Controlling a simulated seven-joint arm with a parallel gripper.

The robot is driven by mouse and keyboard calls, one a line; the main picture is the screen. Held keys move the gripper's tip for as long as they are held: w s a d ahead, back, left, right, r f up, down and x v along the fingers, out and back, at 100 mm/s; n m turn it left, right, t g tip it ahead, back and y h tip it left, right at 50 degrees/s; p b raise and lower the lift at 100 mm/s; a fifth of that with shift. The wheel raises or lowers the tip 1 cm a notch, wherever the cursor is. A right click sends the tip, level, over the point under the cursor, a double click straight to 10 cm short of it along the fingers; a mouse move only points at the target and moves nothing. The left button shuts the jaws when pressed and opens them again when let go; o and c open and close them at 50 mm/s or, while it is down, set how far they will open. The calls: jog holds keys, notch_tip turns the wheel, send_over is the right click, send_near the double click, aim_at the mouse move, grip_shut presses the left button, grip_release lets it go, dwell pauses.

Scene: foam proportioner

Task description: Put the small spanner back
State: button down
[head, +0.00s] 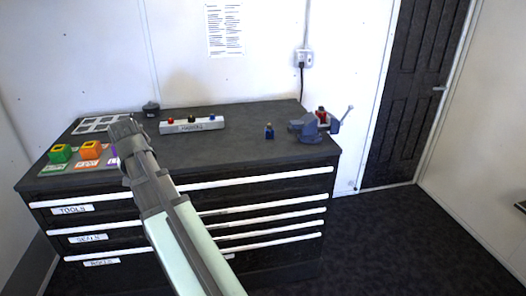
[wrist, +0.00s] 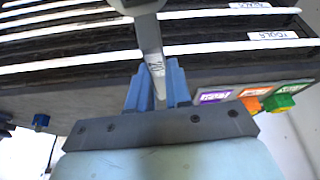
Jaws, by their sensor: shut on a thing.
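The small spanner (wrist: 151,45) is a grey metal bar with small lettering on its shank, and its wider end is cut off at the top of the wrist view. My gripper (wrist: 157,88) has its blue fingers shut around the shank, and the spanner points away from the palm. In the head view my gripper (head: 125,132) is over the left part of the bench top, and I cannot make out the spanner there. The drawer labelled TOOLS (head: 48,207) is the top drawer of the black cabinet and looks shut; its label also shows in the wrist view (wrist: 273,36).
Green (head: 60,153) and orange (head: 91,150) blocks stand on coloured labels at the left, with a purple label partly behind my arm. A white tray (head: 98,123), a rack (head: 192,125), a blue bottle (head: 269,132) and a vice (head: 308,128) occupy the bench.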

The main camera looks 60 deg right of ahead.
jog(key=s+d+m+h, duration=0.1)
jog(key=s+d+m, duration=0.25)
jog(key=d, duration=1.55)
notch_tip(320, 180, up, 4)
jog(key=m+g, duration=0.7)
jog(key=m, duration=0.9)
send_over(268, 150)
jog(key=w, duration=0.1)
jog(key=shift+a+f, duration=0.15)
jog(key=shift+f, duration=1.55)
jog(key=shift+a+f, duration=0.2)
jog(key=shift+f, duration=1.45)
jog(key=shift+a+f, duration=0.15)
jog(key=shift+f, duration=1.55)
jog(key=shift+f, duration=0.1)
jog(key=c, duration=1.5)
grip_release()
jog(key=shift+f, duration=0.1)
jog(key=o, duration=0.4)
jog(key=shift+o, duration=0.2)
